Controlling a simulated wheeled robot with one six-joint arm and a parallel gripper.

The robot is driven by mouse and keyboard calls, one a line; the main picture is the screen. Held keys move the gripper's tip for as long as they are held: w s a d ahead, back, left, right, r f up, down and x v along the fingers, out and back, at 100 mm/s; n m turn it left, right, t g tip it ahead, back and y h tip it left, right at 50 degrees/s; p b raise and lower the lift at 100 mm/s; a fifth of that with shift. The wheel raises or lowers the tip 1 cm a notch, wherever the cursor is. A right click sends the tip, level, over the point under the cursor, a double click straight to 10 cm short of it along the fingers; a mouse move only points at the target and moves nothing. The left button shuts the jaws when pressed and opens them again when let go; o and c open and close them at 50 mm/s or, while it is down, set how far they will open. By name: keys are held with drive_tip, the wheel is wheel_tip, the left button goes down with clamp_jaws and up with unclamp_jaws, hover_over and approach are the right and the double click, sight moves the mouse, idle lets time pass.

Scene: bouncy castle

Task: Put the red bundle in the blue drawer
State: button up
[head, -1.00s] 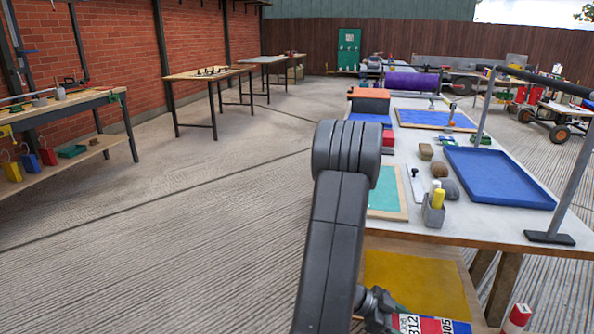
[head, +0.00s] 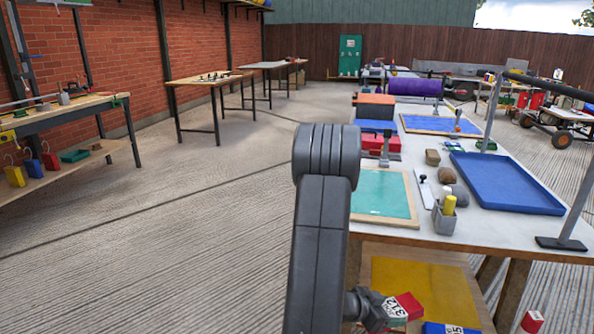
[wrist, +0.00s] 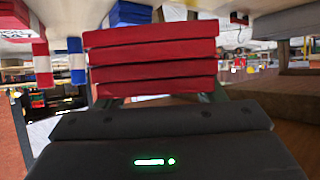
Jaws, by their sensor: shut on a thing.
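The red bundle (wrist: 150,62) is a stack of flat red layers. It fills the middle of the wrist view, between the fingers of my gripper (wrist: 150,98), which is shut on it. In the head view my gripper (head: 378,308) is at the lower middle, beside the table's near end, partly hidden by my arm. A red piece with a white label (head: 408,304) shows at its tip; I cannot tell whether this is the bundle. On the table's left side a flat blue surface (head: 375,126) lies between an orange block and a red one. I cannot tell whether it is the blue drawer.
A blue tray (head: 505,185), a green mat (head: 382,192) and a grey holder with a yellow bottle (head: 446,216) crowd the table's near end. A yellow panel (head: 420,285) lies below it. The concrete floor (head: 220,220) on the left is open.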

drive_tip(key=w+a+f+n+t+y, duration=0.25)
drive_tip(key=a+n+y, duration=0.2)
drive_tip(key=a, duration=0.35)
drive_tip(key=w+a+f+n+t+y, duration=0.25)
drive_tip(key=a+n, duration=0.25)
drive_tip(key=a, duration=0.3)
drive_tip(key=w+a+f+n+t+y, duration=0.25)
drive_tip(key=w+a+n+y, duration=0.2)
drive_tip(key=a, duration=0.35)
wheel_tip(320, 180, up, 25)
drive_tip(key=p, duration=2.5)
drive_tip(key=shift+s+r, duration=0.2)
drive_tip(key=shift+s, duration=0.25)
drive_tip(key=shift+d+f+t, duration=0.1)
drive_tip(key=shift+f+t, duration=0.1)
drive_tip(key=shift+t, duration=0.05)
